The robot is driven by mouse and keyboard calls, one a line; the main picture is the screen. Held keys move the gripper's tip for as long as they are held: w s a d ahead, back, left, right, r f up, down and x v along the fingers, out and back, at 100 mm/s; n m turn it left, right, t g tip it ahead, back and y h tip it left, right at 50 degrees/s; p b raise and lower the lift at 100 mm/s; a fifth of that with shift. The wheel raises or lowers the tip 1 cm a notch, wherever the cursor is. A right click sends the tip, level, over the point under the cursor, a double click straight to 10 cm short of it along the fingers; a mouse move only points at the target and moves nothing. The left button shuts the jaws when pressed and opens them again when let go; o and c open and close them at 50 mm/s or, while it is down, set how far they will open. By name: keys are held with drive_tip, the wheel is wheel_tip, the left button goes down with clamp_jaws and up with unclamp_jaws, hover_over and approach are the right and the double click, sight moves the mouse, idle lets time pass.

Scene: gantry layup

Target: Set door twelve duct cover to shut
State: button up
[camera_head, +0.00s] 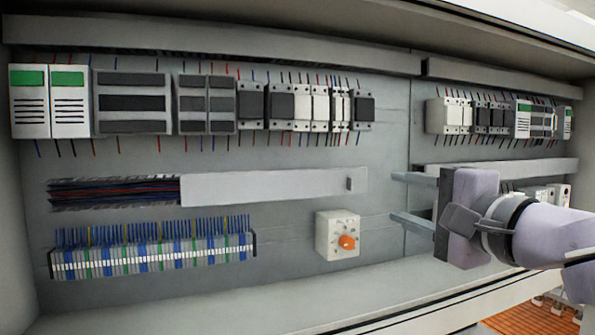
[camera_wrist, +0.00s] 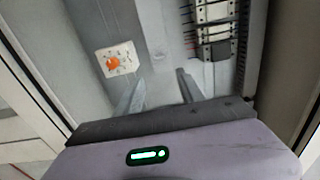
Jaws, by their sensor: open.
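The duct cover (camera_head: 260,187) is a long pale grey strip with a small dark handle (camera_head: 349,184) near its right end. It lies over the right part of the middle wiring duct. The left part of that duct is uncovered and shows dark, red and blue wires (camera_head: 115,192). My gripper (camera_head: 393,196) is open and empty, to the right of the cover's right end and apart from it, its fingers pointing left. In the wrist view my gripper (camera_wrist: 158,90) shows two spread fingers. A pale strip between them looks like the cover's end. No door number is readable.
A white box with an orange knob (camera_head: 347,242) sits below the cover's right end; the knob also shows in the wrist view (camera_wrist: 113,63). Rows of modules (camera_head: 135,102) are above, and a terminal strip (camera_head: 150,262) is below. Another duct (camera_head: 500,168) lies behind my gripper.

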sight(353, 184)
drive_tip(key=p+x, duration=0.3)
drive_tip(key=x, duration=1)
drive_tip(key=shift+a+f, duration=0.1)
drive_tip(key=shift+w+a, duration=0.1)
drive_tip(key=shift+a, duration=0.05)
clamp_jaws()
idle(0.5)
